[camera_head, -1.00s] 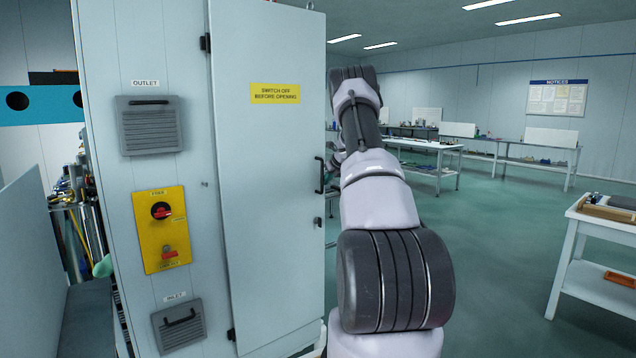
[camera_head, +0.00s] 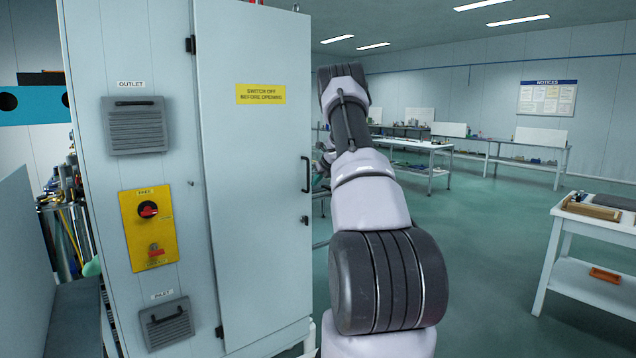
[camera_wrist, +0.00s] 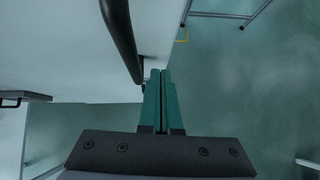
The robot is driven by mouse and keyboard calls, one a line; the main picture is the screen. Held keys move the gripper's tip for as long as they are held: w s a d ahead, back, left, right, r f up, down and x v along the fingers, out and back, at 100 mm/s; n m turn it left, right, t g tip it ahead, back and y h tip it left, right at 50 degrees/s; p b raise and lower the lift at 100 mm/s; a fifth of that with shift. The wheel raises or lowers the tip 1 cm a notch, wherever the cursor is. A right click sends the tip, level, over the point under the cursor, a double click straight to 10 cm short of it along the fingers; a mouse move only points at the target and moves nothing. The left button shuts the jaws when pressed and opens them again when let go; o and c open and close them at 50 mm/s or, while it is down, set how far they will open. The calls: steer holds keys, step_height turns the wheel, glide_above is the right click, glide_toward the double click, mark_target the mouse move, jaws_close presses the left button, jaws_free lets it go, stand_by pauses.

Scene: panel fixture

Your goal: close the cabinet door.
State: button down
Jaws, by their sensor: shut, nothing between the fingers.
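The cabinet door (camera_head: 255,190) is a tall pale panel with a yellow warning label, hinged on its left edge. A dark bar handle (camera_head: 306,174) sits near its right edge. I cannot tell from the head view how far the door stands from its frame. In the wrist view, the pale door surface (camera_wrist: 60,50) fills the upper left and the dark handle (camera_wrist: 121,38) runs down beside my gripper. My gripper (camera_wrist: 161,75) has two green fingers pressed together, empty, with tips close to the handle's lower end; contact is unclear. My gripper is hidden in the head view.
The cabinet front (camera_head: 110,60) left of the door carries vents and a yellow switch panel (camera_head: 149,229). A white bench (camera_head: 590,250) stands at the right, with more tables (camera_head: 425,148) at the back. Green floor (camera_head: 480,260) between them is clear.

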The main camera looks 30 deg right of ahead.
steer(key=d+v, duration=0.1)
steer(key=v, duration=1)
steer(key=a+r+m+t+h, duration=0.1)
steer(key=a+r+m+t, duration=0.2)
steer(key=r, duration=0.4)
steer(key=a+r+m+h, duration=0.1)
steer(key=a+r+m, duration=0.2)
steer(key=r+m, duration=0.4)
steer(key=s+a+r+m+h, duration=0.3)
steer(key=s+a+r+m, duration=0.3)
steer(key=s+r+m, duration=0.35)
steer(key=s+a+f+m+g+y, duration=0.2)
steer(key=s+a+m, duration=0.8)
steer(key=s, duration=0.7)
steer(key=s+a+f+m+g+y, duration=0.3)
steer(key=s+a+f+m+y, duration=0.2)
steer(key=s+a+m, duration=0.6)
steer(key=s+a+f, duration=0.2)
steer(key=s+a, duration=0.4)
steer(key=shift+s+a+f, duration=0.25)
